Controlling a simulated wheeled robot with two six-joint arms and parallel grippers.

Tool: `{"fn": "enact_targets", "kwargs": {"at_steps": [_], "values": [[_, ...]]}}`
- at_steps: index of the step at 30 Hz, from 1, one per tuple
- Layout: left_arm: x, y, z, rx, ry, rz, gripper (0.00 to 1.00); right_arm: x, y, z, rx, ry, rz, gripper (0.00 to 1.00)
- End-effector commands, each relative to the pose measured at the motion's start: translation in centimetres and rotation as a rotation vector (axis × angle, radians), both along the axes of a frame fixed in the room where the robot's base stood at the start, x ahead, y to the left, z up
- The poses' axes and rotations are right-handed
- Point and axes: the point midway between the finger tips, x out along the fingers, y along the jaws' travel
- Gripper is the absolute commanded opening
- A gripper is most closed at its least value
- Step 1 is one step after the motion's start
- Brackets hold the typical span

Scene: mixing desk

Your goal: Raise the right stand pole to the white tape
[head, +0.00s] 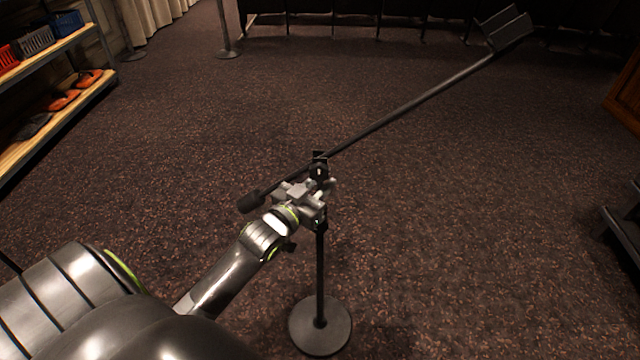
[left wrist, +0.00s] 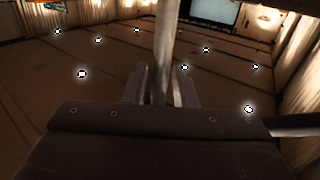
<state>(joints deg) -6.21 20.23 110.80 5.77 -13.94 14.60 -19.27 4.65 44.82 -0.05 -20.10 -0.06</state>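A black boom stand rises from a round base (head: 320,325) on the carpet. Its upright pole (head: 321,270) is dark and vertical. My left gripper (head: 318,188) is at the top of the upright, just below the boom clamp (head: 318,165). In the left wrist view, a pale-looking pole (left wrist: 166,45) runs between the two fingers (left wrist: 163,88), which sit close on both sides and look shut on it. I see no white tape; my gripper hides part of the pole. My right gripper is not in view.
The boom (head: 410,105) slants up to the right, with a dark boxy piece (head: 505,30) at its far end and a counterweight (head: 250,202) at its near end. A shelf (head: 50,110) stands at left. Dark furniture (head: 622,235) is at right. The carpet around the stand is clear.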

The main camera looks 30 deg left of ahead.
Motion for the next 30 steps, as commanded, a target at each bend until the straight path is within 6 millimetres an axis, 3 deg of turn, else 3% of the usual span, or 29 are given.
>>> {"fn": "enact_targets", "kwargs": {"at_steps": [1,5,14,30], "values": [[0.0,0.0,0.0,0.0,0.0,0.0,0.18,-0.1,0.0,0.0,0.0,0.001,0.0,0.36],[0.0,0.0,0.0,0.0,0.0,0.0,0.01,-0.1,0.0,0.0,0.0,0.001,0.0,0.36],[0.0,0.0,0.2,0.0,-0.001,0.0,0.0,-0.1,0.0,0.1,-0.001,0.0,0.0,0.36],[0.1,-0.1,7.0,0.001,-0.015,-0.006,0.0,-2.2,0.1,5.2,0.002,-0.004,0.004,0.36]]}}
